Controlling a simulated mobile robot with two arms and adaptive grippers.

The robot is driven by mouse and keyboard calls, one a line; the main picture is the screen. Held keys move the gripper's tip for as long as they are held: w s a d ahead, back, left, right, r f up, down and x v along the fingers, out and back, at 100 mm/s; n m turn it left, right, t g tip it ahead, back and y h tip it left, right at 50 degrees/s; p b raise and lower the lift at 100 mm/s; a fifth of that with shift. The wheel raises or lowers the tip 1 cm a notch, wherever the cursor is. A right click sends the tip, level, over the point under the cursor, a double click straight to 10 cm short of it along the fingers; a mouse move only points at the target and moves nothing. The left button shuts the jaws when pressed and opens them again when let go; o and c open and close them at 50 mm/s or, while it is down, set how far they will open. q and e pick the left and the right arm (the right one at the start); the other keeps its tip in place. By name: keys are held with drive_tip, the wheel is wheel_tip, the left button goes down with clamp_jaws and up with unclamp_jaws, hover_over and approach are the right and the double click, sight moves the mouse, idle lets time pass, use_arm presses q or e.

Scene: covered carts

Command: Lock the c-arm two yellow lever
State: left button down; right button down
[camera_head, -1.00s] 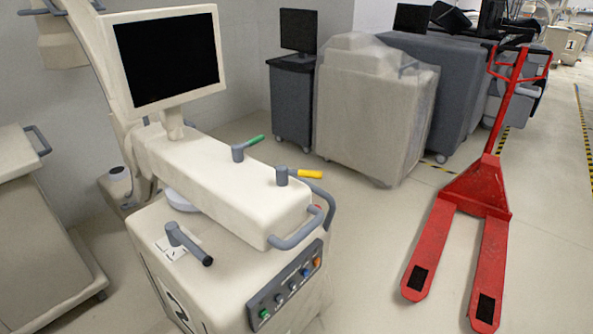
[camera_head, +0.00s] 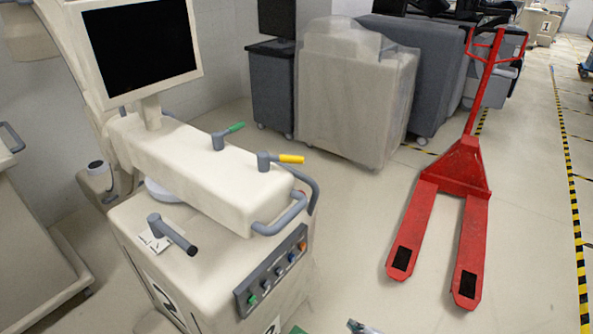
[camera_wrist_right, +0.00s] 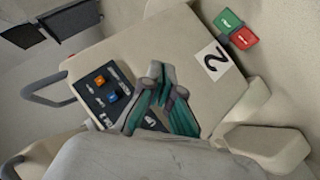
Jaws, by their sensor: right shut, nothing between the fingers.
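The cream C-arm cart (camera_head: 215,275) stands at left in the head view. On its boom, a yellow-handled lever (camera_head: 290,158) points right, near the boom's front end. A green-handled lever (camera_head: 235,127) sits further back. A dark-handled lever (camera_head: 173,235) is on the cart top. Only one yellow handle shows. A sliver of my right gripper (camera_head: 363,327) appears at the bottom edge in the head view. In the right wrist view, my right gripper (camera_wrist_right: 166,82) is shut and empty in front of the cart's numbered side (camera_wrist_right: 212,62). My left gripper is out of view.
A button panel (camera_head: 272,272) and a grey handle (camera_head: 280,215) are at the cart's front. A monitor (camera_head: 140,48) rises behind the boom. A red pallet jack (camera_head: 455,185) stands right, with clear floor between. Covered carts (camera_head: 352,95) stand behind.

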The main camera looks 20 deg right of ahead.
drive_tip(key=w+a+r+n+t+y, duration=0.1)
drive_tip(key=w+r+n+t, duration=0.1)
drive_tip(key=w+r, duration=0.35)
drive_tip(key=w+a+r+n+t, duration=0.1)
drive_tip(key=w+r+n, duration=0.15)
drive_tip(key=r, duration=0.65)
drive_tip(key=w+a+r+n+t+y, duration=0.1)
drive_tip(key=a+r+n+t+y, duration=0.1)
drive_tip(key=r, duration=1)
drive_tip(key=w+a+r+n+t+y, duration=0.1)
drive_tip(key=a+r+n+y, duration=0.3)
drive_tip(key=r, duration=0.8)
drive_tip(key=n+t, duration=0.1)
drive_tip(key=n, duration=0.1)
drive_tip(key=shift+w+a+r+n, duration=0.15)
drive_tip(key=shift+r+n, duration=0.15)
drive_tip(key=shift+n, duration=0.05)
drive_tip(key=shift+w+r, duration=0.1)
